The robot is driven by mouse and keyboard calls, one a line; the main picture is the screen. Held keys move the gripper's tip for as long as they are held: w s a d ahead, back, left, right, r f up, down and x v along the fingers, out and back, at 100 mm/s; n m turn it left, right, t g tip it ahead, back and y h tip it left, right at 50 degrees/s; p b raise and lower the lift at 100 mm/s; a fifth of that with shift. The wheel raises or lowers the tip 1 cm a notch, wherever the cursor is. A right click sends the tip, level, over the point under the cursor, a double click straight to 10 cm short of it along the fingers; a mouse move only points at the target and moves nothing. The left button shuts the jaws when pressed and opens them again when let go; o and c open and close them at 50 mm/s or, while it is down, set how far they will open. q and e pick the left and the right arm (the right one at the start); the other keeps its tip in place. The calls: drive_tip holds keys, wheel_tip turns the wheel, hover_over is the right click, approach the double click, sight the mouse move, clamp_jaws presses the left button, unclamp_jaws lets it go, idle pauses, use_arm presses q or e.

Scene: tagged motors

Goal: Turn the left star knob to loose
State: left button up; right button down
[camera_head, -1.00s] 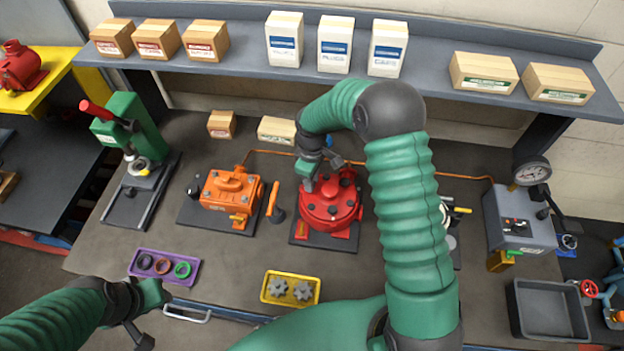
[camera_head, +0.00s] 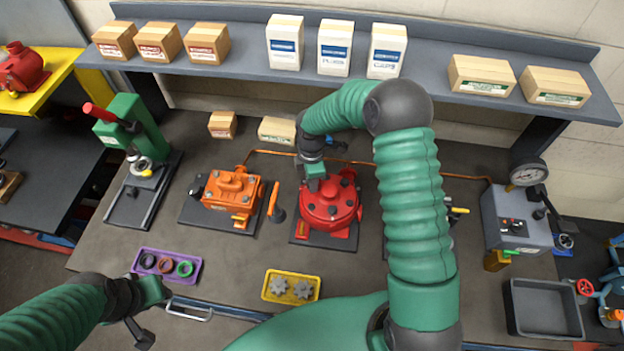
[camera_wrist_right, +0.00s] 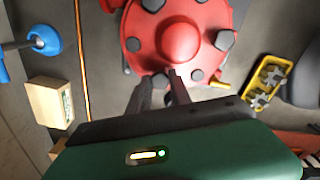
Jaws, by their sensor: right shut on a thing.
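A red round housing (camera_head: 330,208) with several dark knobs on its lid stands on a dark base plate in the middle of the bench. My right gripper (camera_head: 313,186) is down at the housing's left edge, shut on the left star knob. In the right wrist view the two dark fingers (camera_wrist_right: 162,90) meet the lid's rim at the knob (camera_wrist_right: 160,80), which they mostly hide. The other knobs on the red lid stay clear of the fingers. My left gripper (camera_head: 145,310) hangs over the bench's front left edge, away from the housing; its jaws are unclear.
An orange unit (camera_head: 231,195) stands left of the housing, with an orange-handled part (camera_head: 276,203) between them. A yellow tray of gears (camera_head: 291,286) and a purple tray of rings (camera_head: 166,265) lie in front. A gauge box (camera_head: 517,217) stands right.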

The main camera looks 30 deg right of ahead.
drive_tip(key=shift+s+a+f, duration=0.1)
drive_tip(key=shift+s+f, duration=0.05)
drive_tip(key=shift+f, duration=0.05)
idle(0.3)
drive_tip(key=c, duration=1.4)
unclamp_jaws()
drive_tip(key=shift+c, duration=0.2)
drive_tip(key=shift+o, duration=1.4)
drive_tip(key=shift+w, duration=0.3)
wheel_tip(320, 180, up, 17)
drive_tip(key=b, duration=0.3)
drive_tip(key=shift+w+f, duration=0.1)
